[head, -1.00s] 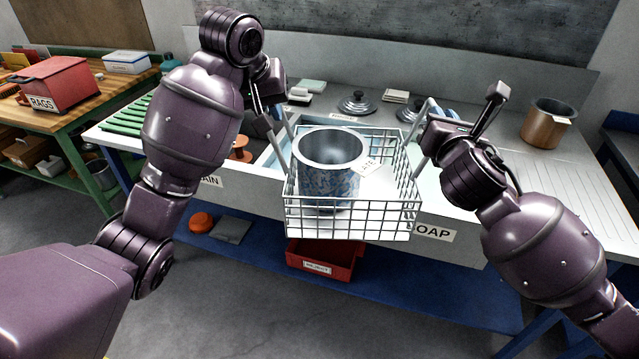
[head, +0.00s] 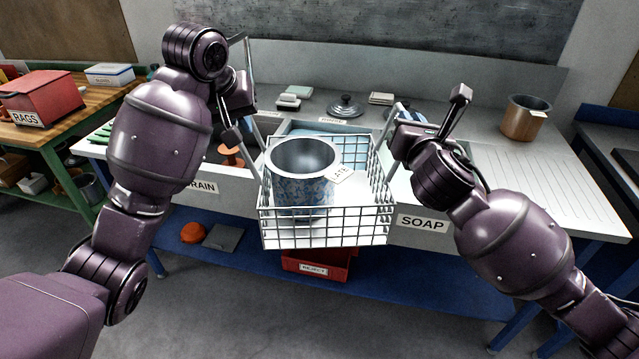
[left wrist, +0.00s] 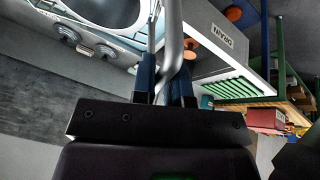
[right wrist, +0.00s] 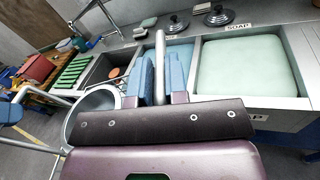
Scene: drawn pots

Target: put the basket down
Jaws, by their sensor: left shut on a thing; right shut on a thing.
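The wire basket (head: 325,226) hangs level in the air in front of the sink counter, between my two arms. A blue speckled pot (head: 303,190) with a grey inside and a paper tag (head: 341,176) sits in it. My left gripper (head: 236,128) is shut on the basket's left handle, and the grey handle bar shows between its fingers in the left wrist view (left wrist: 166,90). My right gripper (head: 400,135) is shut on the right handle; that bar shows between blue fingers in the right wrist view (right wrist: 160,85).
The counter has a drain compartment (head: 200,187) and a soap compartment (right wrist: 250,65). A copper pot (head: 522,118) stands on the right, by a bare ribbed drainboard (head: 545,175). A red reject bin (head: 313,264) is below the basket. Lids (head: 344,106) lie behind.

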